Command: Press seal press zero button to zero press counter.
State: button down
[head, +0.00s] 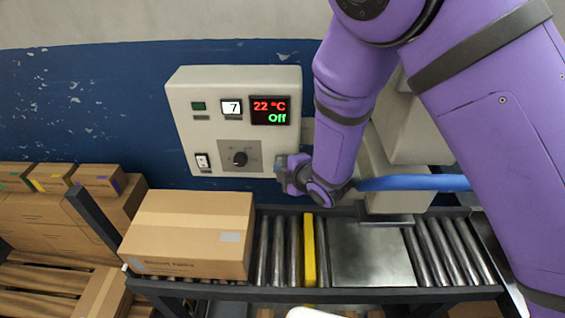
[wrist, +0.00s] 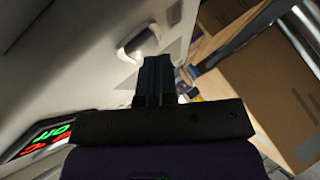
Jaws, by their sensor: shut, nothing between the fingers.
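A pale control panel (head: 222,125) is on the blue wall. It has a small green button (head: 198,106) at top left, a white counter display (head: 231,106) reading 7, and a red and green display (head: 270,109) reading 22 °C and Off. The labels are too small to read, so I cannot confirm which control is the zero button. My gripper (head: 282,172) is at the panel's lower right corner, right of the knob. In the wrist view my gripper (wrist: 154,68) is shut and empty, with the panel face (wrist: 85,55) at left; contact cannot be told.
A large cardboard box (head: 190,235) stands on the roller conveyor (head: 292,250) below. Smaller boxes (head: 98,180) are at left. The space in front of the panel's left half is clear.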

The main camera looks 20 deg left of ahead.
jog(key=shift+w, duration=0.2)
dwell(0.5)
jog(key=shift+s, duration=0.1)
jog(key=shift+s+d, duration=0.15)
jog(key=shift+s, duration=0.6)
jog(key=shift+s+d, duration=0.2)
jog(key=shift+s, duration=0.6)
jog(key=shift+s+d, duration=0.2)
jog(key=shift+s, duration=0.65)
jog(key=shift+s+d, duration=0.2)
jog(key=shift+s, duration=0.6)
